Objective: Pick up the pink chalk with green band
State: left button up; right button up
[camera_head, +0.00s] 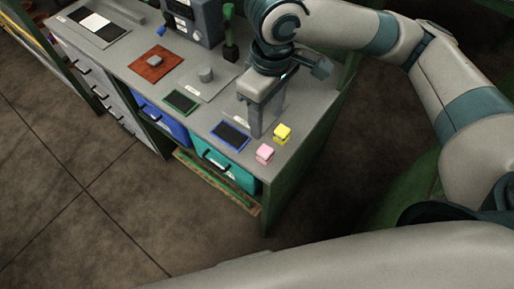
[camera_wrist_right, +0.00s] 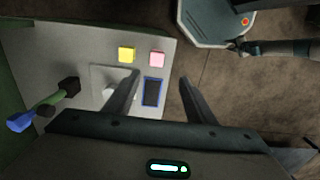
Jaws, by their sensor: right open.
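A small pink block (camera_head: 265,153), the only pink thing I see, sits on the grey bench top near its front right corner. I cannot make out a green band on it. In the right wrist view the pink block (camera_wrist_right: 157,59) lies just beyond the gap between the fingertips. My right gripper (camera_head: 266,122) points down over the bench, behind and left of the pink block, apart from it. In the right wrist view its fingers (camera_wrist_right: 159,76) are spread and empty. My left gripper is not in view.
A yellow block (camera_head: 282,133) stands close behind the pink one; it also shows in the wrist view (camera_wrist_right: 127,54). A blue-edged dark pad (camera_head: 231,135) lies left of the gripper. A grey cylinder (camera_head: 206,74) and a green-handled tool (camera_head: 230,35) stand farther back.

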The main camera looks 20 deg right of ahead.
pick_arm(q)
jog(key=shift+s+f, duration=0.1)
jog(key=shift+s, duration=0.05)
pick_arm(e)
jog(key=shift+d+r, duration=0.2)
jog(key=shift+d, duration=0.05)
jog(key=shift+f, duration=0.15)
jog(key=p, duration=0.1)
send_over(264, 150)
jog(key=f, duration=1)
jog(key=shift+s+d+f, duration=0.25)
jog(key=shift+s+f, duration=0.15)
jog(key=shift+f, duration=0.55)
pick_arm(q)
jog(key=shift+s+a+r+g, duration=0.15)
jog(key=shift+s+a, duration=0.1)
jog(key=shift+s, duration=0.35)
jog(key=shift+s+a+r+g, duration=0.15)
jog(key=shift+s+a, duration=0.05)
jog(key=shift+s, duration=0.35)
pick_arm(e)
jog(key=shift+f, duration=0.15)
